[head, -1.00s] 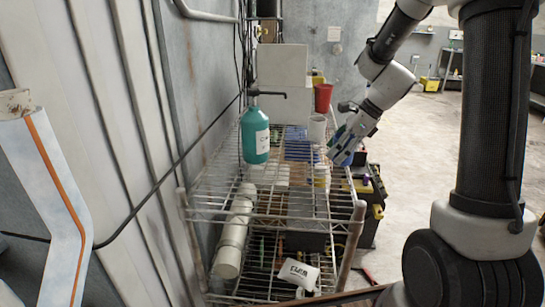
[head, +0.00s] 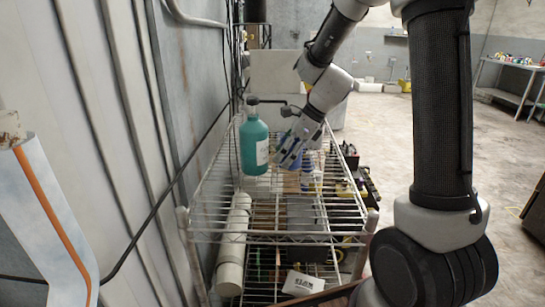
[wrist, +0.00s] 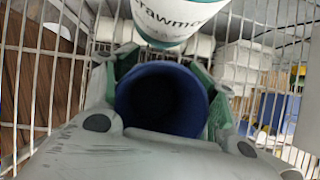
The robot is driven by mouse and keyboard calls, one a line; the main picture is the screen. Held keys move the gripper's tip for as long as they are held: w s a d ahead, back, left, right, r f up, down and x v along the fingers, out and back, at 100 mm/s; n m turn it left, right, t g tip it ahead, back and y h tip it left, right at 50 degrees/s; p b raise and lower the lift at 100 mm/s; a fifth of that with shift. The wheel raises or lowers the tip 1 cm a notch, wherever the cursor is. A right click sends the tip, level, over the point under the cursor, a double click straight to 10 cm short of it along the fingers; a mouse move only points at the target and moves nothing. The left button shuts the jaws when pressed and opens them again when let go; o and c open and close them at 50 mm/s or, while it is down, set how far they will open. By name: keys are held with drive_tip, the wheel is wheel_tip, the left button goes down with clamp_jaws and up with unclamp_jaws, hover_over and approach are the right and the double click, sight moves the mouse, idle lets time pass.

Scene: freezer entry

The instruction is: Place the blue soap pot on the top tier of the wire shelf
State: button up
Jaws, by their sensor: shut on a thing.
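In the wrist view the blue soap pot (wrist: 162,98) is between the fingers of my gripper (wrist: 160,85), its round dark opening facing the camera. In the head view my gripper (head: 291,150) is over the top tier of the wire shelf (head: 262,236), just right of the teal pump bottle. The pot shows there only as a small blue patch between the fingers. Wire bars lie behind it in the wrist view. I cannot tell whether its base touches the wires.
The teal pump bottle (head: 254,146) stands on the top tier close to my gripper; its labelled body (wrist: 178,22) shows just beyond the pot. A white box (head: 303,283) and a white roll (head: 233,250) are lower in the shelf. The front of the top tier looks bare.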

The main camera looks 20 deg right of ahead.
drive_tip(key=shift+w+a, duration=0.3)
drive_tip(key=shift+a, duration=0.45)
drive_tip(key=shift+w+a+f, duration=0.1)
drive_tip(key=shift+a+f, duration=0.15)
drive_tip(key=shift+a, duration=0.05)
drive_tip(key=shift+d+f, duration=0.2)
drive_tip(key=shift+f, duration=0.3)
drive_tip(key=o, duration=1.1)
drive_tip(key=shift+f, duration=0.1)
